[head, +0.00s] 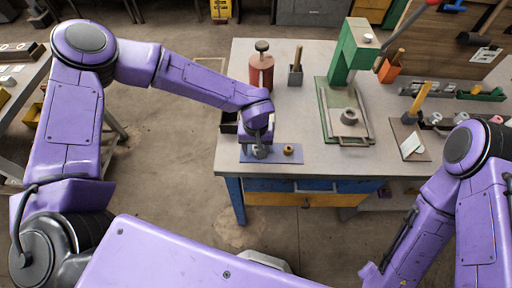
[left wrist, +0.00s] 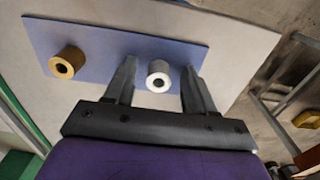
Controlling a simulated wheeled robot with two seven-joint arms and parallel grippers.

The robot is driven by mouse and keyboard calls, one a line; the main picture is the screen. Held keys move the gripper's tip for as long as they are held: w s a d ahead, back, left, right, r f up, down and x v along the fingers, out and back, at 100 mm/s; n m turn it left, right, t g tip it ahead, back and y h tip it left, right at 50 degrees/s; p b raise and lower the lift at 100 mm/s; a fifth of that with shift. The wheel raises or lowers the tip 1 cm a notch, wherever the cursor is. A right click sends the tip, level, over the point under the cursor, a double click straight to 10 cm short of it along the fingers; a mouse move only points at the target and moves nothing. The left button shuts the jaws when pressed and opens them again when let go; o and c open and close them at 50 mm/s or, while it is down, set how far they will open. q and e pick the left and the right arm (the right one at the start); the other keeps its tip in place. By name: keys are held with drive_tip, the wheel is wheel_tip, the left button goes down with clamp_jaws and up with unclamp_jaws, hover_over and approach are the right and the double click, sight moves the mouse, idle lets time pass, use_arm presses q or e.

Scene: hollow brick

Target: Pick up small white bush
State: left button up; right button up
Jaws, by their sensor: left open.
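The small white bush (left wrist: 158,78) stands on a blue mat (left wrist: 110,42) in the left wrist view, a short ring with a dark hole. My left gripper (left wrist: 160,66) is open, with one finger on each side of the bush; whether either finger touches it I cannot tell. In the head view the left gripper (head: 259,153) points down over the left part of the blue mat (head: 278,159), and the bush is hard to make out there. A brass-coloured bush (left wrist: 67,63) stands on the same mat; it also shows in the head view (head: 289,150). My right gripper is not in view.
The mat lies near the front left corner of the grey workbench (head: 310,165). Behind it stand a red can (head: 261,72) and a small grey holder (head: 295,76). A green press (head: 350,60) stands to the right. A dark bin (head: 229,121) is at the left edge.

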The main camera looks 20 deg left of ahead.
use_arm(q)
clamp_jaws()
